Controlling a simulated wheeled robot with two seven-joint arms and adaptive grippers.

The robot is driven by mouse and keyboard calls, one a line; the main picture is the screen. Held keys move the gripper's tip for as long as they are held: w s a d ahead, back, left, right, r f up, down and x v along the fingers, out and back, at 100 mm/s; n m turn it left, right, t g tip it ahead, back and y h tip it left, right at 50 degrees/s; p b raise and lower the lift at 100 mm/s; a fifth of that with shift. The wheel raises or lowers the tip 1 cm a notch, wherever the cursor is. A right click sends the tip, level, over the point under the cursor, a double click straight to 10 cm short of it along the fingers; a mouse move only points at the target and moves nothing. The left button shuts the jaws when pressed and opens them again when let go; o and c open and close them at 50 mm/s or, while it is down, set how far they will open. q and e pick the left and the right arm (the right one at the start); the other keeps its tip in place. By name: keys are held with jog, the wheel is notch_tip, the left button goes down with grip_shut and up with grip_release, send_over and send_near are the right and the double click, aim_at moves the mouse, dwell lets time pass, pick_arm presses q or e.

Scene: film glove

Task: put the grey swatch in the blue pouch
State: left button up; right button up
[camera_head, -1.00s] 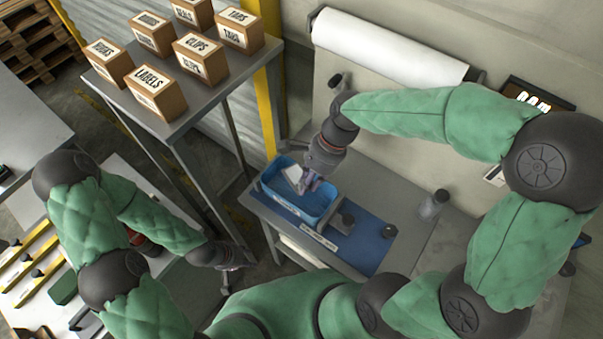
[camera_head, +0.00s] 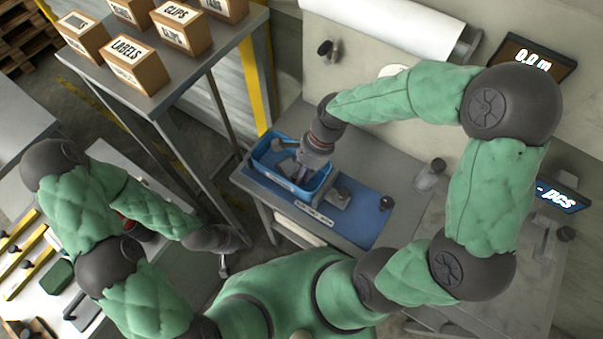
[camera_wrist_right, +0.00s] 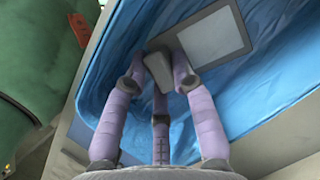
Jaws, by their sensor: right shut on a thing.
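The blue pouch (camera_head: 262,172) is an open, tray-like container on the grey bench on the right side of the head view. Its blue inner wall (camera_wrist_right: 125,50) fills much of the right wrist view. My right gripper (camera_head: 303,176) reaches down inside its rim. In the wrist view its fingers (camera_wrist_right: 160,75) are shut on the grip of the grey swatch (camera_wrist_right: 213,38), a flat grey frame with a paler panel. The swatch is within the pouch walls; whether it touches the bottom I cannot tell. My left gripper (camera_head: 225,266) hangs low at left, its fingers too small to read.
A blue mat (camera_head: 365,218) lies under and beside the pouch, with small dark-knobbed items on it. A grey shelf (camera_head: 225,42) with labelled boxes stands at upper left. A white table (camera_head: 100,245) with yellow strips is at left.

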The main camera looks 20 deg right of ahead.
jog(key=o, duration=0.7)
jog(key=shift+f, duration=0.15)
jog(key=p+v, duration=0.3)
jog(key=v, duration=0.9)
